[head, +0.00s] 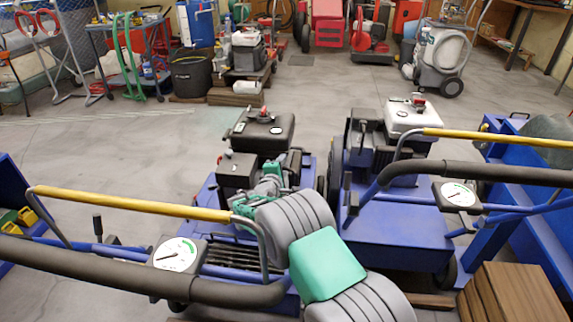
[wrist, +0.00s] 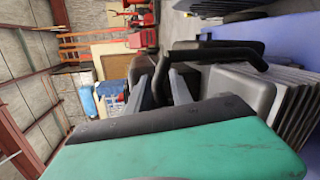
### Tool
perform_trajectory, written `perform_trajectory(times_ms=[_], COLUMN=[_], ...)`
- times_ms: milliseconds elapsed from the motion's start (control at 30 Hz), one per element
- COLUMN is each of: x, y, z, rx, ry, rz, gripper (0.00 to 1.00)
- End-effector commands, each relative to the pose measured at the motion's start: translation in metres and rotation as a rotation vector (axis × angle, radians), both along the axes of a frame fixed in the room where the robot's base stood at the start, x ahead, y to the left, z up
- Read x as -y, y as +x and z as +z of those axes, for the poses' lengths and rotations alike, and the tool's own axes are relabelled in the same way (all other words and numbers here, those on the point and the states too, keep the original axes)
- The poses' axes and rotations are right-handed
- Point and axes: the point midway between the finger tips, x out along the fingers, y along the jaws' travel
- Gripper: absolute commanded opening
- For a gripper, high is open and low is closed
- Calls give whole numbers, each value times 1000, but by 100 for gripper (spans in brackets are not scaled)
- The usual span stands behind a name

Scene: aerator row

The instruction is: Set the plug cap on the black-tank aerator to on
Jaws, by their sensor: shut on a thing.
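The black-tank aerator stands left of centre in the head view, with its black tank (head: 264,132) on top of a blue body. My gripper (head: 266,187) is at its engine, just below the tank. In the wrist view the two grey fingers of my gripper (wrist: 164,78) are closed on the end of a black elbow-shaped piece, which looks like the plug cap (wrist: 225,48).
A white-tank aerator (head: 410,115) stands close on the right. A yellow-topped handle bar (head: 130,203) and a gauge (head: 176,254) lie in front. Brown boxes (head: 515,292) sit at lower right. Open floor (head: 120,150) lies to the left.

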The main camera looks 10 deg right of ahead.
Motion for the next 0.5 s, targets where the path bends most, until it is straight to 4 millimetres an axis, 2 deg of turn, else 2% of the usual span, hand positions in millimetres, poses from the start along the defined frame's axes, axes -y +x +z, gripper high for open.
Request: perform_trajectory(times_ms=[167, 200, 400, 500], x=[0, 0, 1, 2], y=[0, 0, 0, 0], z=[-2, -2, -1, 0], rx=[-2, -2, -1, -1], ry=[0, 0, 0, 1], rz=[2, 2, 0, 0], gripper=[0, 30, 47, 47])
